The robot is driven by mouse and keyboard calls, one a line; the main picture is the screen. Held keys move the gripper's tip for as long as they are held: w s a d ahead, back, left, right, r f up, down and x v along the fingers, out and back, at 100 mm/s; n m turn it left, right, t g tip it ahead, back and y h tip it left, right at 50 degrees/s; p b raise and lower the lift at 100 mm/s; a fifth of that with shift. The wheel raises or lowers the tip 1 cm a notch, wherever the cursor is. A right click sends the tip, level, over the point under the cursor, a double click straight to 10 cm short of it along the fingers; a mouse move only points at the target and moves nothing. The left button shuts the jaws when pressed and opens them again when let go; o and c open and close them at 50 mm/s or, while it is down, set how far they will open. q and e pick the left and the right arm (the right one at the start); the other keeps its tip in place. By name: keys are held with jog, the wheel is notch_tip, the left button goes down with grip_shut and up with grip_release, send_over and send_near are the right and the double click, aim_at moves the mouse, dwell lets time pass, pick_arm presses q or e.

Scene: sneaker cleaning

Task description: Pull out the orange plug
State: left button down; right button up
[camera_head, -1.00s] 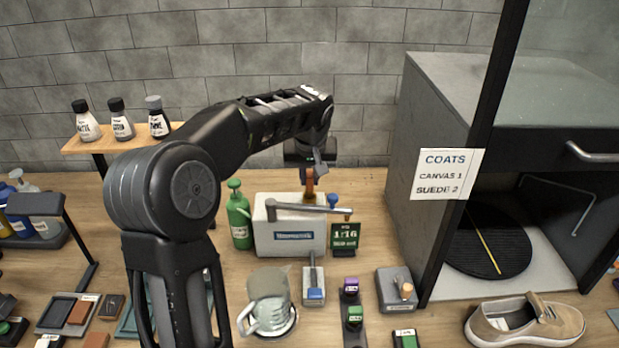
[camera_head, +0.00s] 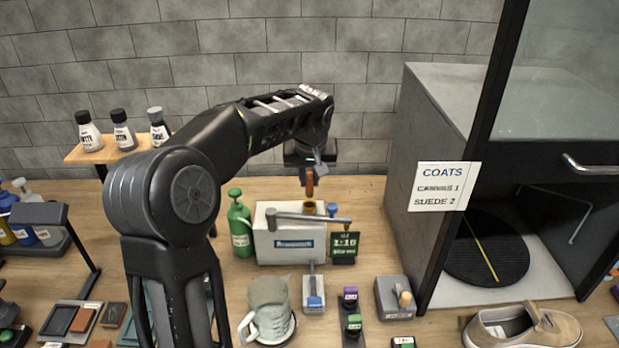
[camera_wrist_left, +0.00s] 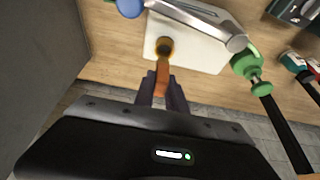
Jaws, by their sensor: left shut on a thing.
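The orange plug (camera_head: 309,187) is shut between the fingers of my left gripper (camera_head: 309,173), above the white box-shaped unit (camera_head: 290,245). It also shows in the left wrist view (camera_wrist_left: 162,80), between the dark fingertips (camera_wrist_left: 162,92). An orange-rimmed round opening (camera_head: 309,207) shows in the unit's top, just below the plug. In the head view the plug's lower end looks a little above this opening. In the left wrist view the opening (camera_wrist_left: 164,46) has a dark centre, and the plug's end appears beside it. My right gripper is not in view.
A metal bar (camera_head: 308,218) crosses the unit's front top. A blue knob (camera_head: 332,209) and green sign (camera_head: 344,246) stand at its right, a green bottle (camera_head: 240,226) at its left. A grey cabinet (camera_head: 420,130) stands further right.

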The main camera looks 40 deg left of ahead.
pick_arm(q)
jog(key=shift+r+p, duration=2.05)
jog(key=shift+r, duration=0.95)
